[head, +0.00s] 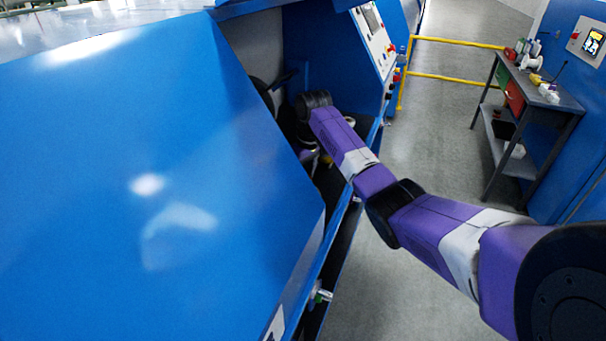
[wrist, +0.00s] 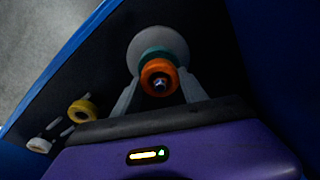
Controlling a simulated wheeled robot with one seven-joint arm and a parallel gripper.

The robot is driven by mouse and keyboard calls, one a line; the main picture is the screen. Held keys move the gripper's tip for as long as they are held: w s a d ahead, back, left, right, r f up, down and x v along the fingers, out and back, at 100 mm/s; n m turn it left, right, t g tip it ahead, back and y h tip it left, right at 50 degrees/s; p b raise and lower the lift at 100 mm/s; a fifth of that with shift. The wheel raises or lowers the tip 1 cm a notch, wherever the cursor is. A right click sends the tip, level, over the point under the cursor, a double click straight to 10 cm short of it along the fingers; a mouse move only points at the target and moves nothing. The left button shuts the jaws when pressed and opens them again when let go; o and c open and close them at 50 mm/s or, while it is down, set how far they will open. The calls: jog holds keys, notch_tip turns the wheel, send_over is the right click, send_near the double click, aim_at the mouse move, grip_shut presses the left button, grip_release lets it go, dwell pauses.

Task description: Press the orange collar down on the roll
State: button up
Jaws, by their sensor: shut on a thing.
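The orange collar (wrist: 160,75) shows in the wrist view as a ring around a dark hub with a bright centre. A teal ring (wrist: 158,55) and a large pale grey disc, the roll (wrist: 150,38), sit behind it. My gripper (wrist: 160,84) has one finger on each side of the collar and is shut on it. The exact contact of the fingertips is hard to see in the dark. In the head view my arm reaches into the blue machine's opening; the gripper and collar are too dark and small there to make out.
In the wrist view a yellow roller (wrist: 82,111) and white rollers (wrist: 39,145) stand to the left on the dark panel. The blue machine's edge (wrist: 75,40) borders it.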

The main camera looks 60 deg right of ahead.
jog(key=shift+f, duration=0.6)
jog(key=shift+f, duration=0.1)
dwell(0.4)
jog(key=o, duration=1.5)
jog(key=shift+c, duration=0.2)
notch_tip(320, 180, up, 8)
jog(key=s+b, duration=0.1)
jog(key=shift+a+f+b, duration=0.15)
jog(key=shift+a+b, duration=0.05)
jog(key=shift+b, duration=0.1)
